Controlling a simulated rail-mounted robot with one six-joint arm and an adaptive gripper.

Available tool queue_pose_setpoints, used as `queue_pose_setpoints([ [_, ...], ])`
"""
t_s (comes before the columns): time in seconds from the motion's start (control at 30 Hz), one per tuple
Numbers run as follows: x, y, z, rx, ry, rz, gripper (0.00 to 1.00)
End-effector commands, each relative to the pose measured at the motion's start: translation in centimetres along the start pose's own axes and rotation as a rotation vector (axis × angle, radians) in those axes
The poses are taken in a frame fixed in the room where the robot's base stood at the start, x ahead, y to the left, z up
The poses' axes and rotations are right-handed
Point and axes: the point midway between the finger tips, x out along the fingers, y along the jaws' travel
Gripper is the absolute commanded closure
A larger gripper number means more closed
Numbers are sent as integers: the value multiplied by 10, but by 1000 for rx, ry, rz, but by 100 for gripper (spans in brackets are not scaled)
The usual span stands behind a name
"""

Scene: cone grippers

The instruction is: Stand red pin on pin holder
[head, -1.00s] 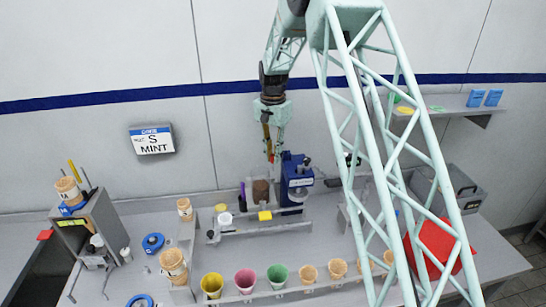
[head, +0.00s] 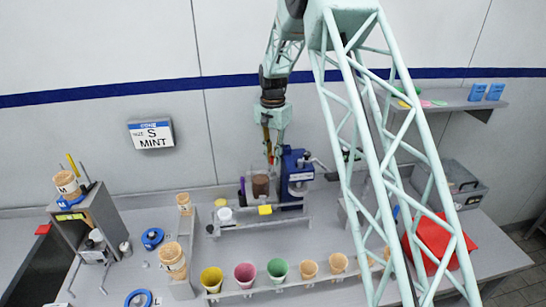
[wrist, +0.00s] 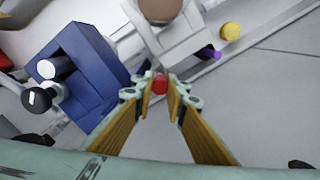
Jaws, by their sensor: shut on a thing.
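My gripper (wrist: 160,88) is shut on the red pin (wrist: 160,84), which shows end-on as a round red tip between the fingertips in the wrist view. In the head view my gripper (head: 271,158) hangs in front of the back wall, just left of the blue device and above the brown-topped block. The pin is too small there to make out its tilt. I cannot tell for sure which fixture is the pin holder. A grey block with a brown round top (wrist: 160,10) lies just beyond the fingertips in the wrist view.
The blue device (head: 297,172) stands close to the right of my gripper. A row of coloured cups (head: 245,276) stands nearer. Bare counter lies between rail and cups.

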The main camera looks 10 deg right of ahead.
Motion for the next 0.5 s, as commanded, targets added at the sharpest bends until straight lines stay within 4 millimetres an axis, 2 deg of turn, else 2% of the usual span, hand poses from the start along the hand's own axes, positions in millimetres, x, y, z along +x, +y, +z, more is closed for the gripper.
queue_pose_setpoints([
  [0.5, 24, 0, 0, 0, 0, 0, 94],
])
